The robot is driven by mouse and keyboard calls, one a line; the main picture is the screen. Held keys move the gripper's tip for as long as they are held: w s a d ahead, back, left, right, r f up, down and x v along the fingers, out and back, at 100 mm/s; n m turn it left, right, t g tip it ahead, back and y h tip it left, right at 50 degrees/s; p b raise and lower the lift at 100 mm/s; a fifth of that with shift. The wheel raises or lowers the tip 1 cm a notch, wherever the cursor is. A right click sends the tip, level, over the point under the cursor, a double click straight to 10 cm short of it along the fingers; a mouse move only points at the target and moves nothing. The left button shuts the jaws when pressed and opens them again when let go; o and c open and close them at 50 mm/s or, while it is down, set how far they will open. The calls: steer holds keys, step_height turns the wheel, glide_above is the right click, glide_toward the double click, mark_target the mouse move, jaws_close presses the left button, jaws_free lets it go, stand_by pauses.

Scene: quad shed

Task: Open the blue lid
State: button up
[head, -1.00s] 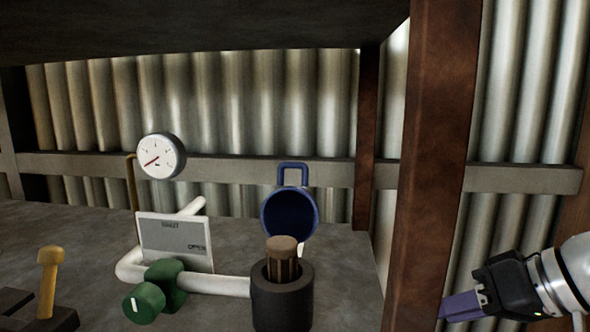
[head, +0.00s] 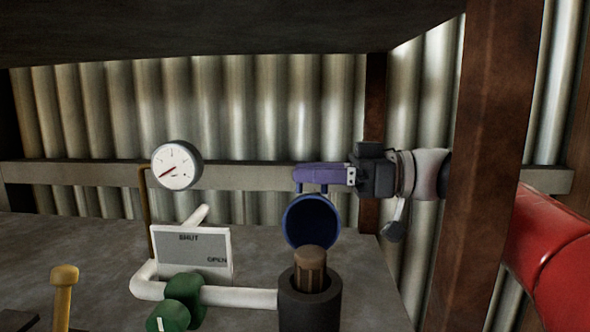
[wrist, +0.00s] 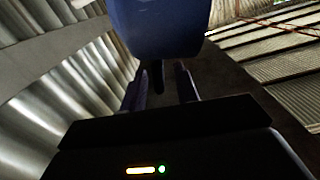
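The blue lid (head: 310,222) stands raised, tilted up behind the dark cylindrical container (head: 310,302), its hollow inner side facing me. A brown ribbed plug-like piece (head: 310,268) shows in the container's mouth. My gripper (head: 303,176) reaches in from the right, its purple fingers across the top of the lid's handle and hiding most of it. In the wrist view, the fingers (wrist: 159,84) are apart, with a dark handle bar (wrist: 153,76) between them and gaps visible. The lid (wrist: 158,28) fills the upper middle there.
A round gauge (head: 176,166), a shut/open sign (head: 196,252), a white pipe (head: 240,297) and green knobs (head: 184,297) stand left of the container. A yellow-handled lever (head: 63,290) is at lower left. A rusty post (head: 490,170) stands in front of my arm.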

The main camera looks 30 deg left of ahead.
steer(key=shift+x, duration=1.2)
jaws_close()
